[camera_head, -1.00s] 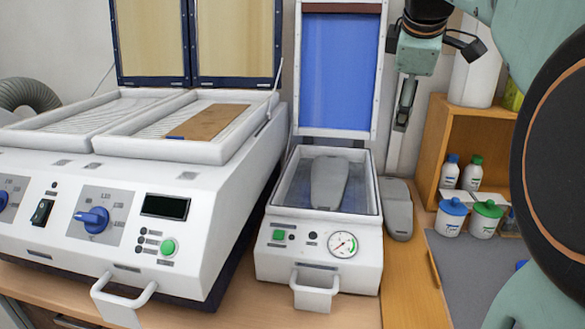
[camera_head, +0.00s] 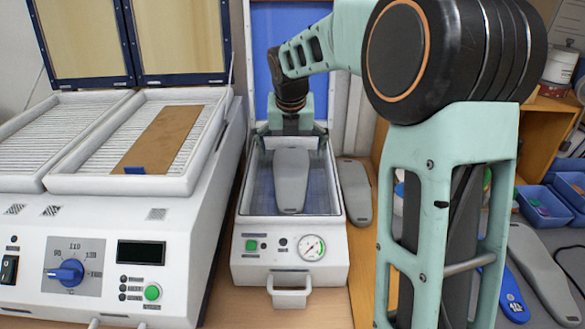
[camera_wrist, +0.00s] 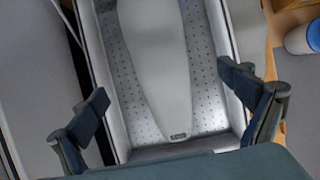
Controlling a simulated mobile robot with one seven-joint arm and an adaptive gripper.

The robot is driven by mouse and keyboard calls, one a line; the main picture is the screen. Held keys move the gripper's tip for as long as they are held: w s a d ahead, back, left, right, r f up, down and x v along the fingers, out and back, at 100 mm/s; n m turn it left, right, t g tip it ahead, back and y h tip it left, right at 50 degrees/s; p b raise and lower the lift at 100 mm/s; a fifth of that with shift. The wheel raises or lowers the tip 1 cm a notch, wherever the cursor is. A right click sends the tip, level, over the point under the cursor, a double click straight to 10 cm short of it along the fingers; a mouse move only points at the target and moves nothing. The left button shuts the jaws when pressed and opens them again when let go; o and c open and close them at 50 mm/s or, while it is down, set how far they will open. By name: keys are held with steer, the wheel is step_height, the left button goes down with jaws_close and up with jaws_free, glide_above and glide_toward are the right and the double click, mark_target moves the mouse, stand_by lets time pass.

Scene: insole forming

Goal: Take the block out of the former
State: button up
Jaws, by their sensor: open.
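The grey foot-shaped block (camera_head: 291,182) lies in the open former (camera_head: 257,202), on its perforated bed. The block also shows in the wrist view (camera_wrist: 160,60), lying lengthwise between the finger lines. My gripper (camera_head: 291,140) is over the far part of the former, fingers spread wide to either side of the block. In the wrist view my gripper (camera_wrist: 165,108) is open, its two dark fingers apart from the block on the left and right. The former's lid with its blue sheet (camera_head: 265,50) stands raised behind.
The large white heater (camera_head: 120,215) with a brown sheet (camera_head: 163,140) is on the left. My arm hides part of the right-hand bench, where blue bins (camera_head: 545,208) and a grey insole shape (camera_head: 545,268) lie.

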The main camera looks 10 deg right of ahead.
mark_target(291, 171)
steer(key=x, duration=1)
steer(key=shift+w+p, duration=0.1)
steer(key=shift+p, duration=0.2)
steer(key=shift+c, duration=0.5)
steer(key=c, duration=1.5)
steer(key=shift+c, duration=0.5)
steer(key=shift+r, duration=0.15)
